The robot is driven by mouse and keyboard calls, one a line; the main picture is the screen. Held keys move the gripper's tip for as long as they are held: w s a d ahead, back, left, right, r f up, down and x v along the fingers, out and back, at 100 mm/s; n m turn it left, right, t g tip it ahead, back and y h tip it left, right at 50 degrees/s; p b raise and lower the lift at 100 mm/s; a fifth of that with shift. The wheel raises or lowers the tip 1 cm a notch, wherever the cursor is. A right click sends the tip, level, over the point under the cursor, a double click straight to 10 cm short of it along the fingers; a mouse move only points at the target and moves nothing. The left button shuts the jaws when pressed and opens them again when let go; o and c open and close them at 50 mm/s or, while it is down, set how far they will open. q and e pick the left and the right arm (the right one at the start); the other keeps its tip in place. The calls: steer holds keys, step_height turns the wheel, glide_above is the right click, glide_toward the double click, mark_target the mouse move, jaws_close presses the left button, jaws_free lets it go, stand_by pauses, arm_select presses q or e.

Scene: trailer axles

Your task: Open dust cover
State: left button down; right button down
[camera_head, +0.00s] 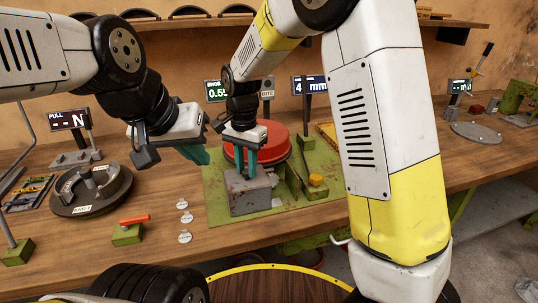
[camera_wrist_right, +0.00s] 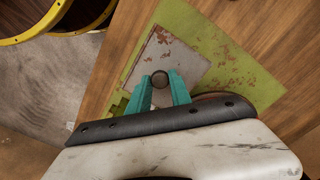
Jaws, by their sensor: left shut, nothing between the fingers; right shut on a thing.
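A round red cover (camera_head: 275,143) sits on the green, rust-marked plate (camera_head: 216,206); I cannot tell for certain that it is the dust cover. A grey block (camera_head: 250,196) stands on the plate in front of it. My right gripper (camera_head: 246,174) points down over the block. In the right wrist view its teal fingers (camera_wrist_right: 166,90) are shut on a small dark round knob (camera_wrist_right: 160,79) above the block's grey top (camera_wrist_right: 185,62). My left gripper (camera_head: 202,157) is shut and empty, in the air left of the red cover.
A dark round fixture (camera_head: 90,190) stands on the bench at left. A red-handled green block (camera_head: 127,234) and several small pale tags (camera_head: 184,218) lie in front. A yellow knob (camera_head: 316,180) stands right of the grey block. Small displays (camera_head: 69,121) line the back.

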mark_target(231, 182)
steer(key=a, duration=0.2)
steer(key=s+a, duration=0.1)
steer(key=a, duration=0.1)
steer(key=shift+s+a, duration=0.2)
steer(key=shift+a, duration=0.1)
steer(key=c, duration=1.2)
jaws_free()
steer(key=shift+o, duration=0.2)
step_height(231, 182, up, 8)
steer(key=shift+f, duration=0.1)
